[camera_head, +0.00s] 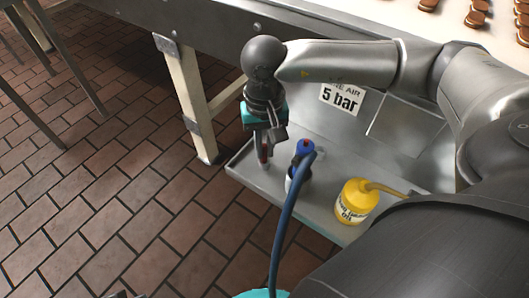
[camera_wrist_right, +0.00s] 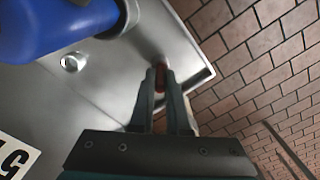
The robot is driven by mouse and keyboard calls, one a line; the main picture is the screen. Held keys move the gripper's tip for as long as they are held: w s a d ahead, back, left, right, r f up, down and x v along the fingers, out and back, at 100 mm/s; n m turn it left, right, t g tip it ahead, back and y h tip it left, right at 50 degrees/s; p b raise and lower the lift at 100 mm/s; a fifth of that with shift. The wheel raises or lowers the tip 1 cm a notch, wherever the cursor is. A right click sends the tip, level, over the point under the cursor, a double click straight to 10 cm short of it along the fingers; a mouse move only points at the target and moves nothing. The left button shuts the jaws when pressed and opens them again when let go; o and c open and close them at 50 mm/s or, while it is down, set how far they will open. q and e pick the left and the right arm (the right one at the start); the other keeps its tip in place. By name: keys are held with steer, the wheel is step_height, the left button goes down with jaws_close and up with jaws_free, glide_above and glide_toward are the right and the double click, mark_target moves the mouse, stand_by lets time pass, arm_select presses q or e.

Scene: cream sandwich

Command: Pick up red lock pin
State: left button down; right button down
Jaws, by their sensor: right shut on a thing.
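The red lock pin (camera_head: 264,157) is a small red piece between the fingertips of my right gripper (camera_head: 263,150). It also shows in the right wrist view as a red piece (camera_wrist_right: 161,78) between the two dark fingers (camera_wrist_right: 162,80). My right gripper is shut on it and points down over the left end of the metal tray (camera_head: 320,214). The fingers hide most of the pin. I cannot tell whether the pin touches the tray. My left gripper is not clearly in view.
A blue fitting with a hose (camera_head: 289,203) stands just right of the gripper. A yellow oil bottle (camera_head: 354,203) stands further right on the tray. A "5 bar" sign (camera_head: 341,97) is behind. A pale table leg (camera_head: 187,100) is to the left, above open brick floor (camera_head: 110,190).

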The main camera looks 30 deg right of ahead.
mark_target(264, 145)
steer(key=shift+r, duration=0.15)
